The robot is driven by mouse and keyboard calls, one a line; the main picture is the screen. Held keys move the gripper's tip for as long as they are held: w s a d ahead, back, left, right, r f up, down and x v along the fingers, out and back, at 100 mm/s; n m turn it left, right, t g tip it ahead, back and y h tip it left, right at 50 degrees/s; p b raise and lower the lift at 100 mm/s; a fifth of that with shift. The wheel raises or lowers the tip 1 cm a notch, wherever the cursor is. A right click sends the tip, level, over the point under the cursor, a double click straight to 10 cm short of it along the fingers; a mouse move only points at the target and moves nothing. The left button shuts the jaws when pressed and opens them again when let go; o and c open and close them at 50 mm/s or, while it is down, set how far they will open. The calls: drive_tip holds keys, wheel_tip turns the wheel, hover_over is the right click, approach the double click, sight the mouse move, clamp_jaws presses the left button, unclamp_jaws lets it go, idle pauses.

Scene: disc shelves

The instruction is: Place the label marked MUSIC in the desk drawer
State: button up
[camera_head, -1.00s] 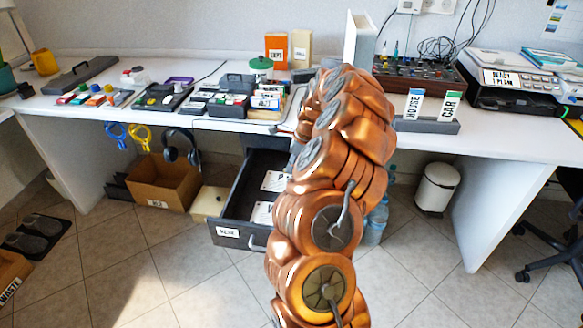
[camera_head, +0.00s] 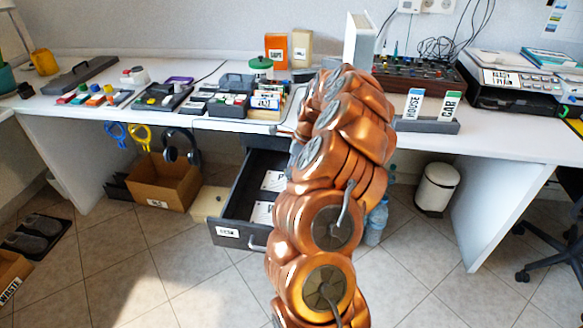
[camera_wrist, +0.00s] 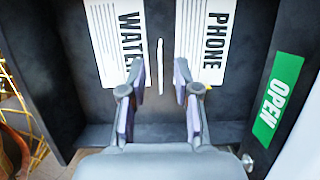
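The desk drawer (camera_head: 228,234) is pulled open under the desk, and its dark interior fills much of the wrist view (camera_wrist: 75,80). My gripper (camera_wrist: 160,78) is over the drawer with its two fingers apart. A thin white strip (camera_wrist: 160,65) stands between the fingers, seen edge-on, with a gap to each; it may be a label, but no writing shows. A WATER label (camera_wrist: 115,40) and a PHONE label (camera_wrist: 207,40) lie flat in the drawer on either side. No readable MUSIC label shows. In the head view my arm hides the gripper.
A green OPEN label (camera_wrist: 279,98) is at the drawer's right side in the wrist view. On the desk (camera_head: 480,150), a grey holder (camera_head: 425,126) carries upright HOUSE and CAR labels. A cardboard box (camera_head: 165,187) and a white bin (camera_head: 437,188) stand below.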

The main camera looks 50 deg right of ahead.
drive_tip(key=v, duration=1.2)
drive_tip(key=shift+p, duration=0.4)
drive_tip(key=s+a+r+n+g, duration=0.1)
drive_tip(key=a+r+n, duration=0.2)
drive_tip(key=a+n, duration=0.8)
drive_tip(key=s+a+r+n+g, duration=0.1)
drive_tip(key=s+a+r+n, duration=0.2)
drive_tip(key=a, duration=1.5)
drive_tip(key=s+a+f+n+g, duration=0.1)
drive_tip(key=s+a+n, duration=0.2)
drive_tip(key=s+n, duration=0.2)
drive_tip(key=s+a+f+n+g+h, duration=0.1)
drive_tip(key=s+a+n, duration=0.3)
drive_tip(key=s, duration=0.6)
drive_tip(key=s+a+f+n+g+h, duration=0.1)
drive_tip(key=s+a+f+n, duration=0.2)
drive_tip(key=s+n, duration=0.3)
drive_tip(key=shift+s+a, duration=0.3)
drive_tip(key=shift+s, duration=0.75)
